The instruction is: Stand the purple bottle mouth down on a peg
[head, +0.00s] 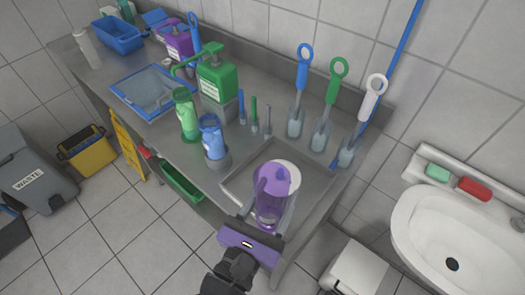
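The purple bottle (273,188) is translucent and stands roughly upright in the picture over the shallow steel basin at the near end of the counter. Its wide rounded end is up; its lower part is partly hidden, so I cannot tell which end is the mouth. My gripper (266,211) reaches in from the near edge with grey fingers on either side of the bottle's lower part. I cannot tell whether they press on it. Slim upright pegs in blue (241,107), green (253,111) and grey (267,121) stand mid-counter.
A green bottle (186,115) and a blue bottle (212,138) stand left of the basin (237,183). A green pump jug (217,80) is behind them. Brushes in clear holders (322,135) line the back. A white round piece (289,172) lies behind the purple bottle.

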